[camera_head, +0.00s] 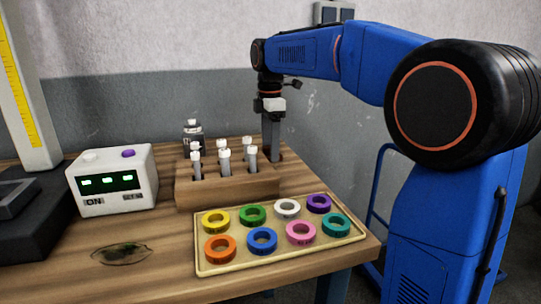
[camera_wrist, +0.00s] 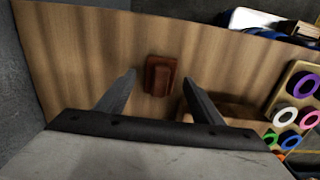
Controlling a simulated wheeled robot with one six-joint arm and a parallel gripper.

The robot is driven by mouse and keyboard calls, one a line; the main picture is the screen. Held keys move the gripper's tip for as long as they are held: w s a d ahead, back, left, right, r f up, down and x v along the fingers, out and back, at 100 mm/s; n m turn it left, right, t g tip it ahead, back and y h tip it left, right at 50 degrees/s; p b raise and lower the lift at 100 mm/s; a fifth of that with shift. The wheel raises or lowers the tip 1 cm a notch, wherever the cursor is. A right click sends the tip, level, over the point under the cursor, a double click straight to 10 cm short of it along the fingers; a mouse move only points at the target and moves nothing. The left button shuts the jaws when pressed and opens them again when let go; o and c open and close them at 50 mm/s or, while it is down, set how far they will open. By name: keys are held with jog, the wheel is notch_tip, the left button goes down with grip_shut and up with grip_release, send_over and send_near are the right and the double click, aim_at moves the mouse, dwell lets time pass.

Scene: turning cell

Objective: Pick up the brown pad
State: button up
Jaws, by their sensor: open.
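The brown pad (camera_wrist: 160,75) is a small reddish-brown block with a raised middle, lying on the wooden table in the wrist view. It lies ahead of my gripper (camera_wrist: 159,81), roughly centred between the two open fingers. The fingers look apart from it, and nothing is held. In the head view my gripper (camera_head: 272,145) points down behind the right end of the wooden rack. I cannot make out the pad in the head view.
The wooden rack (camera_head: 228,193) with several capped vials stands close to my gripper. A tray (camera_head: 207,265) of coloured rings lies at the front right. A white box (camera_head: 112,200) with green displays and a dark bottle (camera_head: 193,137) are left.

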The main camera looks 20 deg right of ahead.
jog(key=shift+f, duration=0.5)
jog(key=c, duration=1.2)
jog(key=shift+o, duration=0.2)
jog(key=shift+r, duration=0.1)
notch_tip(320, 180, up, 10)
jog(key=shift+f, duration=0.1)
